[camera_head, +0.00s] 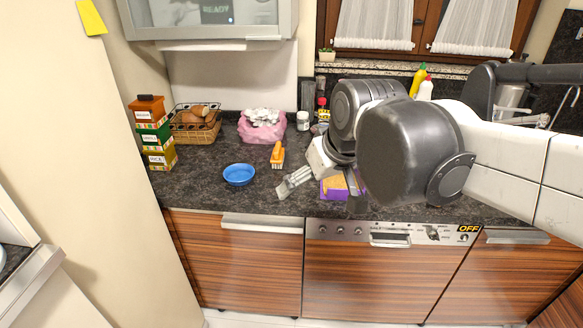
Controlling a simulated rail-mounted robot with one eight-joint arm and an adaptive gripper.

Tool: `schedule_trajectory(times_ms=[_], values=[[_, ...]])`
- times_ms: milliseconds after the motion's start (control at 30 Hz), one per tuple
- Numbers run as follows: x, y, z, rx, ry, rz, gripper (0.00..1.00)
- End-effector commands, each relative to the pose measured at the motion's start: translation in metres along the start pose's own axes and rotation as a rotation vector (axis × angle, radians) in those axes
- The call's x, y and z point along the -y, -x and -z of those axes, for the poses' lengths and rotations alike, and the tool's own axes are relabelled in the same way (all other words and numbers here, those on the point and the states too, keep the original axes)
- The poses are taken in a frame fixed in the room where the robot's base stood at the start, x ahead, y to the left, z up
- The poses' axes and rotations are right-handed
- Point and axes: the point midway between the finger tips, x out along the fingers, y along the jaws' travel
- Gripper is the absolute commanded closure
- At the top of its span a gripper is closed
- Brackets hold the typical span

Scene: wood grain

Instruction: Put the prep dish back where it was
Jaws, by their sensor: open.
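A round, shallow blue dish (239,175), which I take to be the prep dish, sits upright on the dark speckled counter, left of centre. My gripper (286,187) hangs low over the counter to the right of the dish, with a visible gap between them. It is open and nothing shows held in it. My large dark arm links hide part of the gripper and the counter behind it.
An orange-handled brush (277,154) stands behind, between dish and gripper. A purple item with a yellow top (334,188) lies right of the gripper. Behind are stacked boxes (155,134), a wire basket (195,125) and a pink bag (262,130). Counter left of the dish is clear.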

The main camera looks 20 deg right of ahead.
Motion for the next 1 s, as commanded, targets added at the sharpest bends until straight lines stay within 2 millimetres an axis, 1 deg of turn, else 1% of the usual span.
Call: schedule_trajectory(times_ms=[33, 200, 300, 400, 533, 800, 1000], values=[[0.0, 0.004, -0.018, -0.008, -0.02, -0.01, 0.0], [-0.001, 0.011, -0.067, -0.039, -0.093, -0.041, 0.0], [-0.001, 0.011, -0.089, -0.055, -0.126, -0.054, 0.0], [-0.001, 0.011, -0.104, -0.065, -0.148, -0.064, 0.0], [-0.001, 0.01, -0.112, -0.071, -0.162, -0.069, 0.0], [-0.001, 0.01, -0.113, -0.072, -0.164, -0.07, 0.0], [-0.001, 0.003, -0.117, -0.072, -0.163, -0.069, 0.0]])
